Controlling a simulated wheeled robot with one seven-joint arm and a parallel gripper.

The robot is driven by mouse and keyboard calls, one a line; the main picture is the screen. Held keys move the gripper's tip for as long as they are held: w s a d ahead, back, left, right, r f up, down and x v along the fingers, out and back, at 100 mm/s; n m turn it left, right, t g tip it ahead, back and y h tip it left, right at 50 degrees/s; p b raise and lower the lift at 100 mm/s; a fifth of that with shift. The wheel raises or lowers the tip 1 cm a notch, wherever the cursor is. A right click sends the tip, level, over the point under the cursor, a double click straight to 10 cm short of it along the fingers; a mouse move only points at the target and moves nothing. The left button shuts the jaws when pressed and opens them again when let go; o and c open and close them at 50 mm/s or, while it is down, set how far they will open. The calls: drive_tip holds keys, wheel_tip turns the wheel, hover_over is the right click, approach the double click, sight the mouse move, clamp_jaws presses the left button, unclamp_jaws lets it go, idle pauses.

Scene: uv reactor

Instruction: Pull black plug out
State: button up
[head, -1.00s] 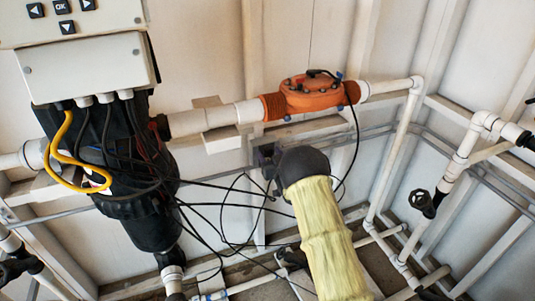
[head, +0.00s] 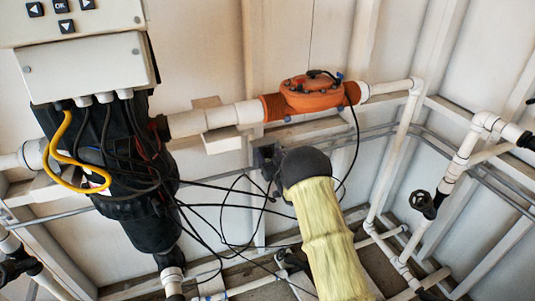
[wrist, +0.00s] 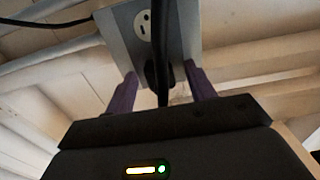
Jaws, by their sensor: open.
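The black plug (wrist: 151,76) sits at the lower part of a grey outlet plate (wrist: 188,30) in the wrist view, with its black cord running across in front. My gripper (wrist: 157,90) is open. Its two purple fingers stand one on each side of the plug, apart from it, with their tips near the plate's lower edge. An empty socket (wrist: 143,24) shows above the plug. In the head view my arm's yellow sleeve and dark wrist hide the plug and most of the outlet. My gripper's fingers cannot be made out there.
An orange valve body (head: 311,94) on a white pipe is above my wrist. Several loose black cables (head: 215,205) hang to the left, by a black reactor unit (head: 140,215). White pipes (head: 401,165) stand to the right.

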idle(0.5)
clamp_jaws()
drive_tip(key=shift+s, duration=0.15)
drive_tip(key=shift+v, duration=2.9)
